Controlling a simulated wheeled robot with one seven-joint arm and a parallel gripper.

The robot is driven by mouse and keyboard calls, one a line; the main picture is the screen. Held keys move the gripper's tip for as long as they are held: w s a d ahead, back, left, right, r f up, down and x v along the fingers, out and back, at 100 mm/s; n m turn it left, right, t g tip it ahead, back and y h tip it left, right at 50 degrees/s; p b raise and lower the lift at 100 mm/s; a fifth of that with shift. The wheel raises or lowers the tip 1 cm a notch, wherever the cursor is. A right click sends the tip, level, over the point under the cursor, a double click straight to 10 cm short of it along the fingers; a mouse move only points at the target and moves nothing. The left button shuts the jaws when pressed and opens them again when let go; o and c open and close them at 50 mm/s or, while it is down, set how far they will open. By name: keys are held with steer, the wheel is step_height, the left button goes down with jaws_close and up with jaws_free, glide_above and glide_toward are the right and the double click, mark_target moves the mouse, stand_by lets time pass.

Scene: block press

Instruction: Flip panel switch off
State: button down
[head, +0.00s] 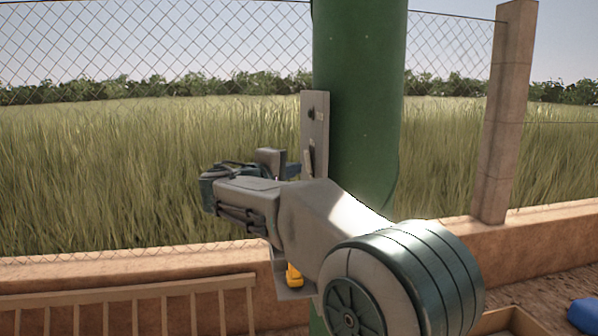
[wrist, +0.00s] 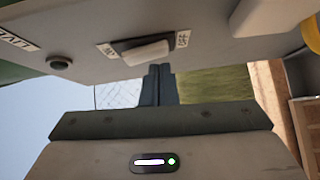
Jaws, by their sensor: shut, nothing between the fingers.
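The grey panel (head: 315,118) is mounted on the green post in the head view; it spans the top of the wrist view (wrist: 215,45). In the wrist view the panel switch (wrist: 148,53) is a pale lever in a dark base, between two small labels. The right label (wrist: 183,39) seems to read OFF; the left one is hard to read. I cannot tell which way the lever is set. My gripper (wrist: 158,70) is shut and empty, its fingertips close to the lever. I cannot tell if they touch it. In the head view my arm hides the panel's lower part.
A dark round button (wrist: 60,62) sits left of the switch in the wrist view. A yellow part (head: 294,275) shows below my arm. The green post (head: 360,90) stands close to my arm. A low wall (head: 130,268) and wire fence lie behind; a blue object (head: 584,314) is at lower right.

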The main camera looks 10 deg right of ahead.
steer(key=w+a+f+b+v, duration=0.1)
steer(key=f+b+v, duration=0.1)
steer(key=v, duration=1)
steer(key=shift+w+a, duration=0.2)
steer(key=shift+a, duration=0.15)
steer(key=s+d+f+m+g+y+p, duration=0.2)
steer(key=s+d+f+g+y, duration=0.3)
steer(key=s+d+f, duration=0.65)
steer(key=s+f+m+g+y+p, duration=0.1)
steer(key=s+f+m+g+y, duration=0.3)
steer(key=s+f, duration=1)
steer(key=s+m+y, duration=0.2)
steer(key=y, duration=0.1)
steer(key=shift+d+f+m+g, duration=0.25)
steer(key=shift+f+m+g, duration=0.05)
steer(key=shift+f, duration=0.1)
